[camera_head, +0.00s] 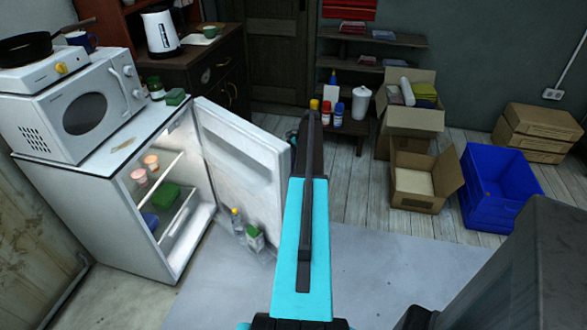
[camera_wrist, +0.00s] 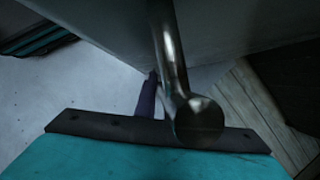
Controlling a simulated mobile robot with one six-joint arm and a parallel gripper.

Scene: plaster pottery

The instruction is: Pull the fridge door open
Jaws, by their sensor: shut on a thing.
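The white fridge (camera_head: 110,215) stands at the left, its lit inside showing shelves with two pink-lidded jars and a green box. Its door (camera_head: 235,150) stands wide open, swung out to the right, with bottles in its lower rack. My gripper (camera_head: 309,125) is at the door's outer edge, in front of the camera. In the wrist view, a round metal handle bar (camera_wrist: 168,50) runs up along the grey door face (camera_wrist: 100,35). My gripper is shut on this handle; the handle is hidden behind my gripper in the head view.
A microwave (camera_head: 75,110) sits on the fridge. A dark cabinet with a kettle (camera_head: 160,33) stands behind it. Cardboard boxes (camera_head: 425,175) and a blue crate (camera_head: 498,190) are on the floor at the right. A low stand with bottles is behind the door. The grey floor (camera_head: 225,290) in front is clear.

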